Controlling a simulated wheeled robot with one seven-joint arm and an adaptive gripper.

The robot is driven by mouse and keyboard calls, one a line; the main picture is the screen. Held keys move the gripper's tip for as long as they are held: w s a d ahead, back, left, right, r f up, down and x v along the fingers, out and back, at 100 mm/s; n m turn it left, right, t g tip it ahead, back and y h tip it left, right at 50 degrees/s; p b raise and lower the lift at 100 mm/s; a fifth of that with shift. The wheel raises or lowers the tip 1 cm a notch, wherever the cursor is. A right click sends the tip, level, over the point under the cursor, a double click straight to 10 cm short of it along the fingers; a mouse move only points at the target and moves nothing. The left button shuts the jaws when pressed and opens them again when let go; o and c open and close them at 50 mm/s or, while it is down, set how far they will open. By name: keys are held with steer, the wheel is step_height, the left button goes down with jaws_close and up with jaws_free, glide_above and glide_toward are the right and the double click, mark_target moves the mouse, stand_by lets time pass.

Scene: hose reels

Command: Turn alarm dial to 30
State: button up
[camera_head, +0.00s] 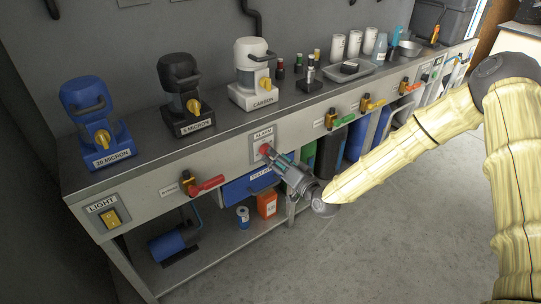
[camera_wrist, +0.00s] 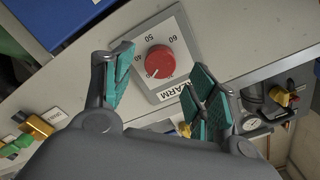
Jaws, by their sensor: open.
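The alarm dial is a red round knob (camera_wrist: 160,62) on a light square plate with printed numbers, among them 40, 50 and 60. A pale pointer mark shows on the lower left of the knob; the number beside it is too small to read surely. In the head view the dial (camera_head: 265,149) sits under the ALARM label on the bench front. My gripper (camera_head: 269,153) is at the dial. In the wrist view its teal-padded fingers are open, one on each side of the knob, with gaps visible between pads and knob.
A red-handled valve (camera_head: 206,186) is left of the dial, and a LIGHT switch (camera_head: 111,217) is further left. A blue drawer front (camera_head: 245,187) lies below. Filter housings stand on the bench top (camera_head: 222,117). The floor in front is clear.

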steer(key=v, duration=0.8)
steer(key=s+d+f+g+h, duration=0.1)
steer(key=s+f+g+h, duration=0.15)
steer(key=s+f, duration=0.65)
steer(key=s+d+f+g+h, duration=0.15)
steer(key=s+f+g, duration=0.25)
steer(key=s+f, duration=0.5)
steer(key=s+d+f+n+g+h, duration=0.1)
steer(key=s+d+f+g+h, duration=0.25)
steer(key=s+f, duration=0.55)
steer(key=s+d+f+g+h, duration=0.1)
steer(key=s+d+g+h, duration=0.1)
steer(key=s+d, duration=0.45)
steer(key=s+d+g+h, duration=0.1)
steer(key=s+d+g, duration=0.2)
steer(key=s, duration=0.6)
step_height(320, 180, up, 21)
steer(key=p, duration=2.2)
steer(key=shift+w, duration=0.25)
